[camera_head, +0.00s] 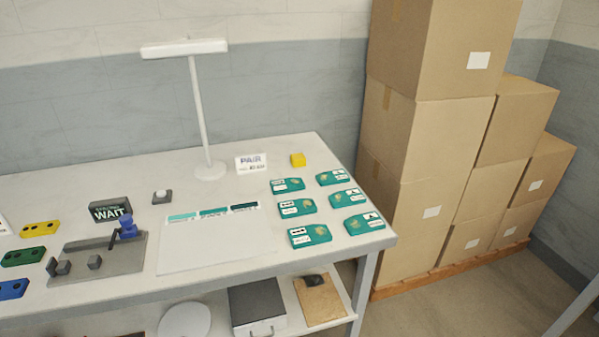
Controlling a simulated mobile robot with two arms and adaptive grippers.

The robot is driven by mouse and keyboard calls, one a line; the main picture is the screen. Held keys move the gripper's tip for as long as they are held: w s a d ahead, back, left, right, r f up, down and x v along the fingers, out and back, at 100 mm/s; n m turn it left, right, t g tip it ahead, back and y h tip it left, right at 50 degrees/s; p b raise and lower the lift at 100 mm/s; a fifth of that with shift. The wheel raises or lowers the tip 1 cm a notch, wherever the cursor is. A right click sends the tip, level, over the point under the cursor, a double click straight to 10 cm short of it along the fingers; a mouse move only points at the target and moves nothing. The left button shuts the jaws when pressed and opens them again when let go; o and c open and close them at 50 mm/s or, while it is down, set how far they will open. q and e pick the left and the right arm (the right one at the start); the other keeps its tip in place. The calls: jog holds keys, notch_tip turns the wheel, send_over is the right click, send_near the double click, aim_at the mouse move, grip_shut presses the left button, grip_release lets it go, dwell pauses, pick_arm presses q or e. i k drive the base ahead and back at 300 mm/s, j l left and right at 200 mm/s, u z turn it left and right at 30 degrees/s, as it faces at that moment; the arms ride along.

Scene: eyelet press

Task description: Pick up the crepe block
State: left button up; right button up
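A small yellow block (297,160) sits on the white workbench (110,187) near its back right edge, just right of a small white sign. It is the only thing in view that looks like the crepe block, though it bears no label I can read. It stands clear, with nothing touching it. Neither of my grippers is in view.
Several teal labelled cards (309,234) lie in front of the block. A white lamp (203,118) stands to its left, behind a white mat (215,250). A grey press fixture (105,258) and a WAIT sign (111,211) are further left. Stacked cartons (440,140) rise at right.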

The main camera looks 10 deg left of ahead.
aim_at(297, 160)
jog(key=i+l+u, duration=0.7)
jog(key=l+u, duration=0.15)
jog(key=l, duration=0.05)
